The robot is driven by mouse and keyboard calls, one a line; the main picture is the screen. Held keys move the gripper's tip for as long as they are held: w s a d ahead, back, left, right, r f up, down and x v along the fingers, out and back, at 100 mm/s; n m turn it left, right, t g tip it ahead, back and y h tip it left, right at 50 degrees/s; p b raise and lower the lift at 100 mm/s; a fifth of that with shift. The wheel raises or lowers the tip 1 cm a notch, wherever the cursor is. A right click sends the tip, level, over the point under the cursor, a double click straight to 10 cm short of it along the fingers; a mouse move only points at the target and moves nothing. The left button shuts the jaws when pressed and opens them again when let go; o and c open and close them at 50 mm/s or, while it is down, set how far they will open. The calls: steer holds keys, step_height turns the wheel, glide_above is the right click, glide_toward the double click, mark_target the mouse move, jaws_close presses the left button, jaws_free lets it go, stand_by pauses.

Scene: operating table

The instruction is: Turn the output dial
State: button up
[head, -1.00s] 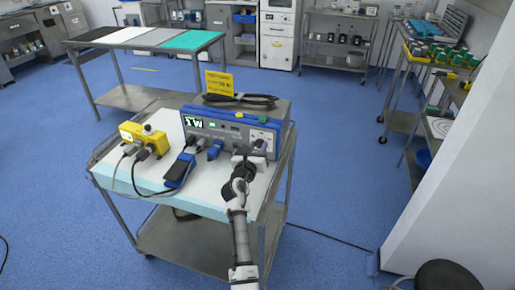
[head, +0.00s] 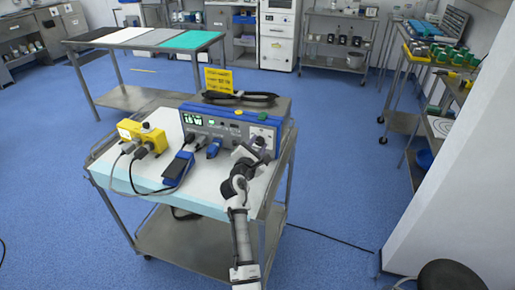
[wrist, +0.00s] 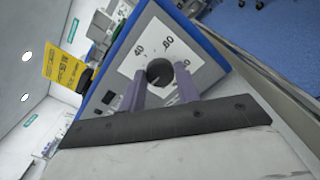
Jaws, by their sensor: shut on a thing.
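The output dial (wrist: 159,72) is a dark round knob on a white scale plate (wrist: 138,52) marked with numbers such as 40, 60 and 80. It sits at the right end of the blue-and-grey generator (head: 215,127), whose green display (head: 193,119) shows a reading in W that is too small to read surely. My gripper (wrist: 160,84) is shut on the dial, with one purple-grey finger on each side. It looks rolled to a tilt. In the head view my gripper (head: 254,150) covers the dial.
A yellow box (head: 142,137) with cables and a blue pedal-like unit (head: 178,167) stand left on the cart top (head: 208,188). Blue floor is open around the cart.

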steer(key=m+b, duration=0.1)
steer(key=m, duration=0.1)
steer(key=m+b, duration=0.2)
steer(key=m, duration=0.1)
steer(key=shift+f+m, duration=0.2)
steer(key=shift+m, duration=0.1)
steer(key=m+b, duration=0.3)
steer(key=m, duration=0.2)
steer(key=shift+r+m+b, duration=0.1)
steer(key=shift+m+b, duration=0.2)
steer(key=shift+m, duration=0.1)
steer(key=o, duration=1)
steer(key=b+v, duration=0.2)
steer(key=v, duration=1.2)
steer(key=shift+r, duration=0.1)
